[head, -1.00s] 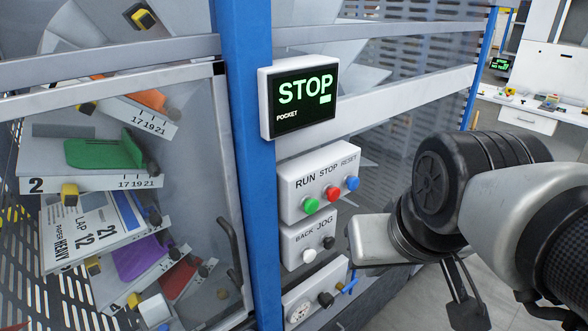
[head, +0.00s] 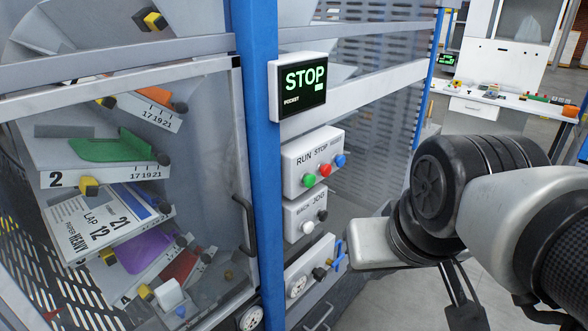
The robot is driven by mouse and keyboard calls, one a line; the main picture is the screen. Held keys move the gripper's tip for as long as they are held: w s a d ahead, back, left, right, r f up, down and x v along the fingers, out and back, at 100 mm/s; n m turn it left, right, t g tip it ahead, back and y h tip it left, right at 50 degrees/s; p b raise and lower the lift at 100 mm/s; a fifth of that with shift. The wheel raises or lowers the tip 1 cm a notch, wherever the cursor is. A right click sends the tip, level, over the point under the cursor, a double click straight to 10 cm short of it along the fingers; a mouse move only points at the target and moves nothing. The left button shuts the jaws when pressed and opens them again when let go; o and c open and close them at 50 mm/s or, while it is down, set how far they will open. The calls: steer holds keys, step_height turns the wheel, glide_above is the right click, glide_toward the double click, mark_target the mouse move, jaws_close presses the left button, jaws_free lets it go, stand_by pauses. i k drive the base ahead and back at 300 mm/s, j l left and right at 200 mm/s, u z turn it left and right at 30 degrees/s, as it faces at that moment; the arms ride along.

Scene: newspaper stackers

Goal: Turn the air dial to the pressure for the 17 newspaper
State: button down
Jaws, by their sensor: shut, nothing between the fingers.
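The air panel is the lowest grey box on the machine front, with a round white gauge (head: 297,286), a black dial knob (head: 319,273) and a blue lever (head: 340,254) at its right. The gauge reading is too small to tell. My gripper (head: 372,244) shows as a pale block just right of the blue lever, apart from the knob as far as I can tell. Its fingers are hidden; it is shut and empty. Behind the clear door, a paper card (head: 100,222) reads LAP 12, 21, PAPER HEAVY. Plates (head: 150,172) there are marked 17, 19, 21.
Above the air panel are the BACK/JOG box (head: 306,208), the RUN/STOP/RESET box (head: 312,160) and a screen (head: 301,87) reading STOP, POCKET. A blue post (head: 257,150) and a door handle (head: 243,222) stand left. A second gauge (head: 250,318) sits low. A bench (head: 485,104) stands far right.

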mark_target(320, 274)
steer(key=u, duration=2.65)
steer(key=z, duration=1.8)
steer(key=l+z, duration=0.45)
steer(key=l+u, duration=0.1)
steer(key=i+l, duration=0.25)
steer(key=i, duration=0.05)
